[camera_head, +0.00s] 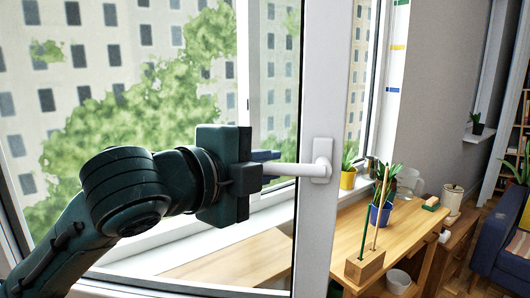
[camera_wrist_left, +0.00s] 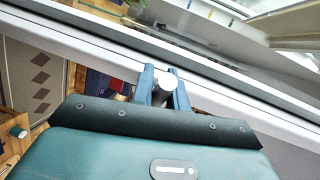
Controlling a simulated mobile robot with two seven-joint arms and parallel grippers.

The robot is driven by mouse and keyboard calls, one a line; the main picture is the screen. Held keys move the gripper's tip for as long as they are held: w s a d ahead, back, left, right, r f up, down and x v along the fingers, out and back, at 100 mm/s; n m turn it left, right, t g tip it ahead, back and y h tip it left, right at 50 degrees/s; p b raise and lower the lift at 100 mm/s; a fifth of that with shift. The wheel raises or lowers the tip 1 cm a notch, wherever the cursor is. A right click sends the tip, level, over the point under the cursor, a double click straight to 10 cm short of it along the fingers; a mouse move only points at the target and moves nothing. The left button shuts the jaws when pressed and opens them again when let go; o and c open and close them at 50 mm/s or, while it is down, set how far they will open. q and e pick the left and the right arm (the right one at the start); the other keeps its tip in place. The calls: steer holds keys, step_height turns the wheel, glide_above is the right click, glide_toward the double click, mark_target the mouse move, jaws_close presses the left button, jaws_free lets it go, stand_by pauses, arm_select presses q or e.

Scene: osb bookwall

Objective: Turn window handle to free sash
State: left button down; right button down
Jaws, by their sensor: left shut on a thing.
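The white window handle (camera_head: 300,170) lies roughly horizontal in the head view. It points left from its base plate on the white sash frame (camera_head: 320,90). My left gripper (camera_head: 268,163) comes in from the left and is shut on the free end of the handle. My right gripper is not in view.
A blue armchair (camera_head: 497,245) stands at the far right.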

arm_select(q)
steer(key=c, duration=1.4)
jaws_free()
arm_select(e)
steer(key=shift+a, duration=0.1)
